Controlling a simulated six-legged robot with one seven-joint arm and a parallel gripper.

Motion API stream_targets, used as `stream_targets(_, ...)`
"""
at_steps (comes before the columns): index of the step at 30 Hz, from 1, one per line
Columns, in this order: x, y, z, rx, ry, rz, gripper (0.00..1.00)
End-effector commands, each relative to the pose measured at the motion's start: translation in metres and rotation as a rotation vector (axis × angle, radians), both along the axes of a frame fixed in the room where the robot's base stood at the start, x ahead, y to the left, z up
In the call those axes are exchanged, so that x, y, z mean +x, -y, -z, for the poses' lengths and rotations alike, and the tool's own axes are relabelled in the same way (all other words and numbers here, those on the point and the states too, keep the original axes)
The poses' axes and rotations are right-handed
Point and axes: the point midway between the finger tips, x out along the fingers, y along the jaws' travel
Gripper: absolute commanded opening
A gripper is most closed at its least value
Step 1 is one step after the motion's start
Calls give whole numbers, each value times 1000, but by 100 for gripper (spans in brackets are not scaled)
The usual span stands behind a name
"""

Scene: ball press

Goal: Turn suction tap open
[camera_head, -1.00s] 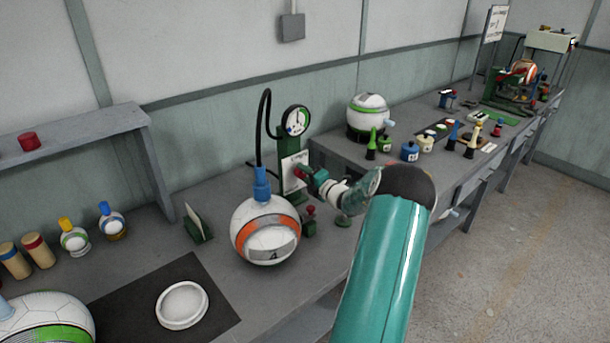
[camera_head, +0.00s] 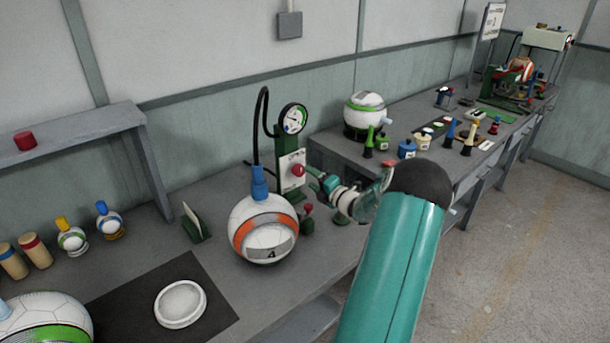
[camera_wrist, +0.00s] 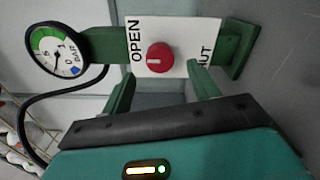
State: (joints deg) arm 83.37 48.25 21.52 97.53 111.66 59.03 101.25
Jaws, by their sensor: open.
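The suction tap is a round red knob (camera_head: 298,170) on a white plate on a green post. In the wrist view the knob (camera_wrist: 160,57) carries a short white mark on its left half, on the side of the word OPEN. The word SHUT is at the plate's right, partly hidden by a finger. My gripper (camera_head: 313,176) is open just right of the knob in the head view. In the wrist view its two green fingers (camera_wrist: 160,72) point at the plate, one on either side below the knob. Nothing is between them; contact is not visible.
A dial gauge (camera_head: 293,118) tops the post, and a black hose runs to the blue fitting on a white-orange ball (camera_head: 264,228) left of my gripper. A small red-topped green part (camera_head: 308,220) stands below. A white ball (camera_head: 367,108) and several small items crowd the right bench.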

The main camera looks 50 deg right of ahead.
Motion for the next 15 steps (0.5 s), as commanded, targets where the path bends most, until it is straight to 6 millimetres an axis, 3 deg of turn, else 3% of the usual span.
stream_targets(6,-49,-10,0,0,-3,3,60)
stream_targets(15,-81,-18,0,-1,-1,0,60)
